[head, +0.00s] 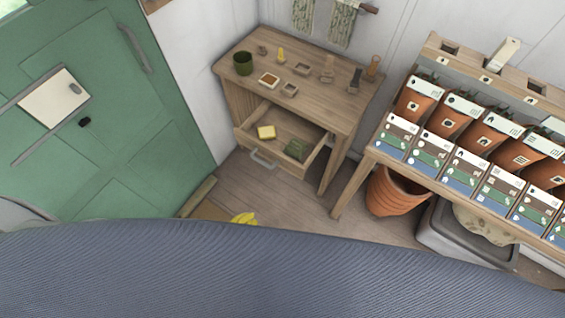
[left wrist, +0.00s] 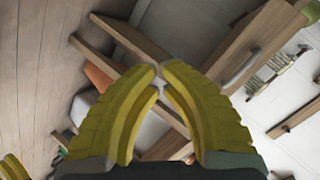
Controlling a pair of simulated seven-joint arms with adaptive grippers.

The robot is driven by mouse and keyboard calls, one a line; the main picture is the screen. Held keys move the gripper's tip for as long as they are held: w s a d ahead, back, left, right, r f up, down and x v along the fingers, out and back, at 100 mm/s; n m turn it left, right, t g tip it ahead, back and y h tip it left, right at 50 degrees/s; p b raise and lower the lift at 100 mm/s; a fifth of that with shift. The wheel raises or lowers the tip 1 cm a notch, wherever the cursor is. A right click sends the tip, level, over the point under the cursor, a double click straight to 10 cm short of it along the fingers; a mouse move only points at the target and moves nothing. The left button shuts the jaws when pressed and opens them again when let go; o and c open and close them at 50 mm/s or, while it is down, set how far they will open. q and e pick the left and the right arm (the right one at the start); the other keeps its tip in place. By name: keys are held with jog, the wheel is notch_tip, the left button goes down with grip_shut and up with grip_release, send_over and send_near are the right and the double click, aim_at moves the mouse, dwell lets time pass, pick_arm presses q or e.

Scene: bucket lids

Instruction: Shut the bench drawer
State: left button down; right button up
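The wooden bench (head: 330,103) stands against the wall in the head view. Its drawer (head: 312,160) is pulled open, with a grey bar handle (head: 264,160) on its front. My left gripper (head: 243,218) shows only as a yellow piece in front of and below the drawer; the rest is hidden. In the left wrist view its yellow fingers (left wrist: 160,70) meet or nearly meet at the tips, with nothing clearly held. A grey handle (left wrist: 238,74) on a wooden panel is right of them, apart.
A green door (head: 90,100) is at left. A seedling bench (head: 450,180) with several pots and packets is at right, with a terracotta pot (head: 392,190) and grey bin (head: 465,240) beneath. Small items, including a green pot (head: 243,63), stand on the bench top.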

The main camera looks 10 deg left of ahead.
pick_arm(q)
jog(key=w+d+r+m+t+h, duration=0.2)
jog(key=r+m, duration=0.2)
jog(key=r, duration=0.3)
jog(key=w+d+r+m+t+h, duration=0.1)
jog(key=w+d+r+m+t, duration=0.15)
jog(key=r, duration=0.55)
jog(key=m, duration=0.2)
send_near(285, 160)
jog(key=x, duration=0.8)
jog(key=shift+w+d+r, duration=0.1)
jog(key=shift+r, duration=0.1)
